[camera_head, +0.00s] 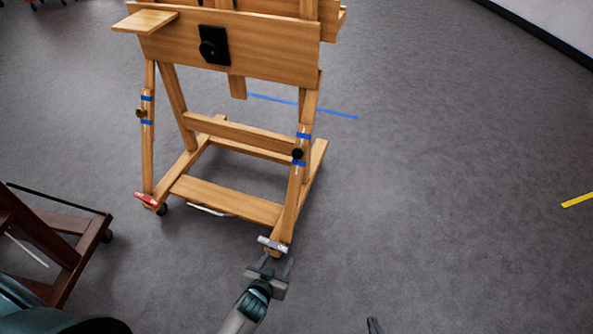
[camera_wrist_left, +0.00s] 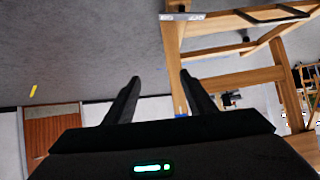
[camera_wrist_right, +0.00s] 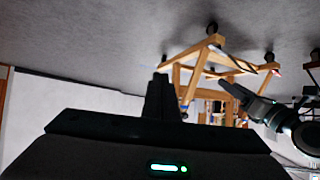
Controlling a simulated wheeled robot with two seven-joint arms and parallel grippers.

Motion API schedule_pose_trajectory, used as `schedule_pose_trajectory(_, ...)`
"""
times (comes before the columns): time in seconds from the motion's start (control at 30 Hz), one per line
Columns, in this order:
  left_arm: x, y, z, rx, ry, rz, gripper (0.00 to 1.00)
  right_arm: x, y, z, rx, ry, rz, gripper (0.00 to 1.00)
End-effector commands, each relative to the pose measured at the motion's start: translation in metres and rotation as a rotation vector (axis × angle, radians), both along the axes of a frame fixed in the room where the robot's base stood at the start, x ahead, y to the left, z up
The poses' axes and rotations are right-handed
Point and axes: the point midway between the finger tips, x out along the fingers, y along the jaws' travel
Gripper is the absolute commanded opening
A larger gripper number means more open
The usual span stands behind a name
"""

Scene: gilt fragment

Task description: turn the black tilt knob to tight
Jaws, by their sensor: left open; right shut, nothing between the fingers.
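A wooden easel (camera_head: 225,202) stands on the grey floor. A small black knob (camera_head: 297,153) sits on its right post between two blue bands. A brass-coloured knob (camera_head: 141,113) sits on the left post, and a larger black knob (camera_head: 213,46) is on the front board. I cannot tell the right-post knob clearly in the wrist views. My left gripper (camera_head: 278,261) is open and empty, below the right post's knob in the head view, near the easel's right foot. My right gripper (camera_wrist_right: 159,78) is shut and empty, away from the easel; only its tip shows in the head view.
A grey lever (camera_head: 273,243) sits on the right foot, close to my left gripper. A red lever (camera_head: 146,198) is on the left foot. A dark red wooden frame (camera_head: 72,247) stands at lower left. The floor to the right is clear, with a yellow strip (camera_head: 578,200).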

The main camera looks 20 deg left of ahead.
Motion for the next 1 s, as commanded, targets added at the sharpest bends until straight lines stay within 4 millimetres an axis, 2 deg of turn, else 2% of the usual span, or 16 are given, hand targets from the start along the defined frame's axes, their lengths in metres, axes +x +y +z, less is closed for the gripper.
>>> schedule_pose_trajectory(0.03, 0.026, 0.001, 0.0, -0.005, -0.071, 0.016, 0.5, 0.005, 0.008, 0.006, 0.027, -0.065, 0.008, 0.0)
schedule_pose_trajectory(0.2, 0.091, 0.008, 0.051, -0.02, -0.291, 0.06, 0.5, 0.013, 0.029, 0.08, 0.118, -0.274, 0.026, 0.0)
schedule_pose_trajectory(0.3, 0.117, 0.012, 0.081, -0.025, -0.398, 0.077, 0.5, 0.011, 0.035, 0.122, 0.167, -0.381, 0.031, 0.0)
schedule_pose_trajectory(0.4, 0.134, 0.015, 0.105, -0.031, -0.482, 0.088, 0.5, 0.005, 0.037, 0.157, 0.208, -0.464, 0.033, 0.0)
schedule_pose_trajectory(0.5, 0.143, 0.017, 0.123, -0.034, -0.536, 0.094, 0.5, 0.0, 0.038, 0.183, 0.236, -0.521, 0.033, 0.0)
schedule_pose_trajectory(0.7, 0.149, 0.018, 0.139, -0.036, -0.575, 0.096, 0.5, -0.005, 0.037, 0.205, 0.258, -0.564, 0.034, 0.0)
schedule_pose_trajectory(1.0, 0.149, 0.018, 0.139, -0.036, -0.574, 0.096, 0.5, -0.005, 0.037, 0.206, 0.258, -0.564, 0.033, 0.0)
